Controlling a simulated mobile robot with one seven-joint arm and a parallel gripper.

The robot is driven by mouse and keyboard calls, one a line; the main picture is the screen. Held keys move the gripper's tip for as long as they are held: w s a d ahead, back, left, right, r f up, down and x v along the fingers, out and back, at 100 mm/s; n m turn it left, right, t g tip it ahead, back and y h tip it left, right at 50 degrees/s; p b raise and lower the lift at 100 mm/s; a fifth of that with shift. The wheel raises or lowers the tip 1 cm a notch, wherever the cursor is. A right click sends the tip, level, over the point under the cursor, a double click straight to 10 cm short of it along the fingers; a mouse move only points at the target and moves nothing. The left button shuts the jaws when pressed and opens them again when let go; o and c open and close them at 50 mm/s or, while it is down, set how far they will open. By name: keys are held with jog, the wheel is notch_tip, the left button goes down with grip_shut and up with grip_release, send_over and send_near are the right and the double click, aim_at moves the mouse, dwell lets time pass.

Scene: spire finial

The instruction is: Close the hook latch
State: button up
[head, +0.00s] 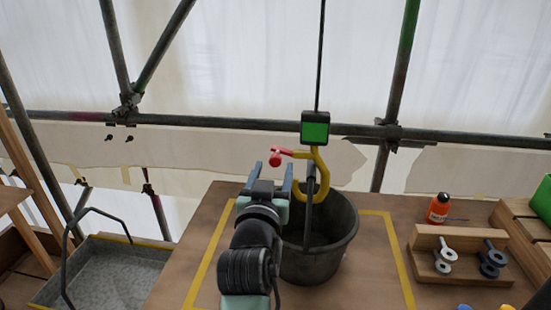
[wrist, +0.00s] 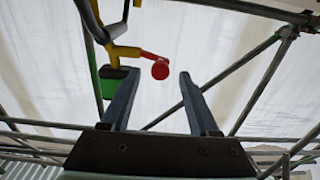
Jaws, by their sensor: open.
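A yellow hook (head: 324,178) hangs from a cable under a black block with a green face (head: 315,130). Its red latch (head: 295,153) sticks out to the left from the upper hook, away from the hook's mouth, and ends in a round red knob (head: 275,159). The bucket's handle (head: 309,200) passes up into the hook. My gripper (head: 275,172) is open and empty, its fingers pointing up just below the knob in the head view. In the wrist view the knob (wrist: 160,69) shows between the two fingertips; I cannot tell its exact distance.
A dark bucket (head: 335,245) stands on the wooden deck (head: 385,280) inside a yellow outline. A wooden rack (head: 462,245) with metal parts and an orange bottle (head: 438,209) are at right. A grey tray (head: 110,262) is at left. Scaffold poles (head: 220,122) cross behind.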

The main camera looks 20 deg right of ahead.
aim_at(275, 164)
jog(key=shift+x, duration=2.15)
jog(key=shift+c, duration=0.3)
grip_shut()
